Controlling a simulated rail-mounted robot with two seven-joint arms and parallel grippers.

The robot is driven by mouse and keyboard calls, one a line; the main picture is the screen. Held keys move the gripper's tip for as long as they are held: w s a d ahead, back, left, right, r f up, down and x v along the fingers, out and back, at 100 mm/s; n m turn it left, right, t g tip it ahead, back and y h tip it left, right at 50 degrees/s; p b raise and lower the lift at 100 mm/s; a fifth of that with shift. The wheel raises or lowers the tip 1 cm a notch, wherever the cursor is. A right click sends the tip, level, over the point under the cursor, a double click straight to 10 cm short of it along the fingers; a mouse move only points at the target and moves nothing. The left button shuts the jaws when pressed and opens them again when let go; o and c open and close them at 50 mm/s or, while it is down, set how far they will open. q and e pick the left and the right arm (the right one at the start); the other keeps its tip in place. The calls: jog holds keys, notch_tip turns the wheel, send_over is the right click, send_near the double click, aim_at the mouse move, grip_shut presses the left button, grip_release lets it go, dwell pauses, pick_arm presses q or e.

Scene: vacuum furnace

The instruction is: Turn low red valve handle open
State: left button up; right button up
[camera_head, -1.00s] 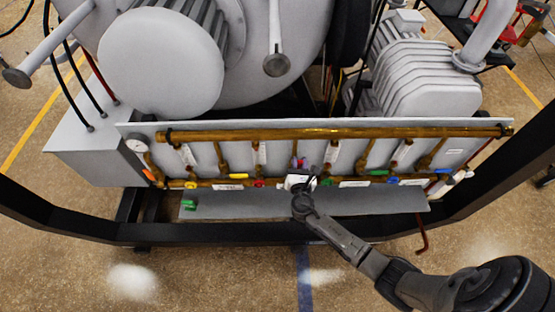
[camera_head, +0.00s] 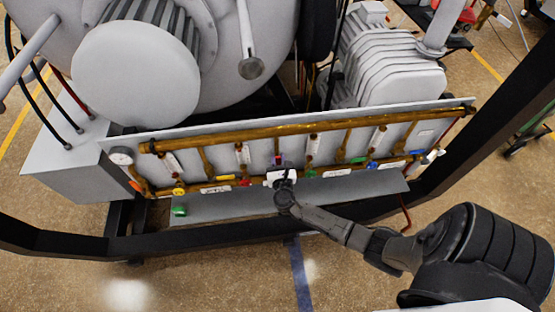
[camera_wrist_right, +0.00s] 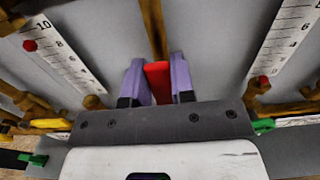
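The red valve handle (camera_wrist_right: 158,82) stands upright in the middle of the right wrist view. My right gripper (camera_wrist_right: 159,86) has one purple finger on each side of it, and both fingers appear to press against it. In the head view my right gripper (camera_head: 279,162) is at the middle of the brass pipework panel, mostly hiding the handle. A second small red handle (camera_head: 245,183) sits to its left on the lower brass pipe (camera_head: 205,186). My left gripper is out of view.
Yellow and green handles flank the gripper. White scaled gauges (camera_wrist_right: 72,62) rise on both sides of it. The upper brass pipe (camera_head: 310,127) runs above. A black frame bar (camera_head: 225,241) crosses below the panel, under my right forearm.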

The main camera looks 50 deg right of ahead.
jog(key=o, duration=0.4)
jog(key=shift+o, duration=0.3)
jog(key=v, duration=1.4)
jog(key=shift+b, duration=0.4)
jog(key=shift+d, duration=0.1)
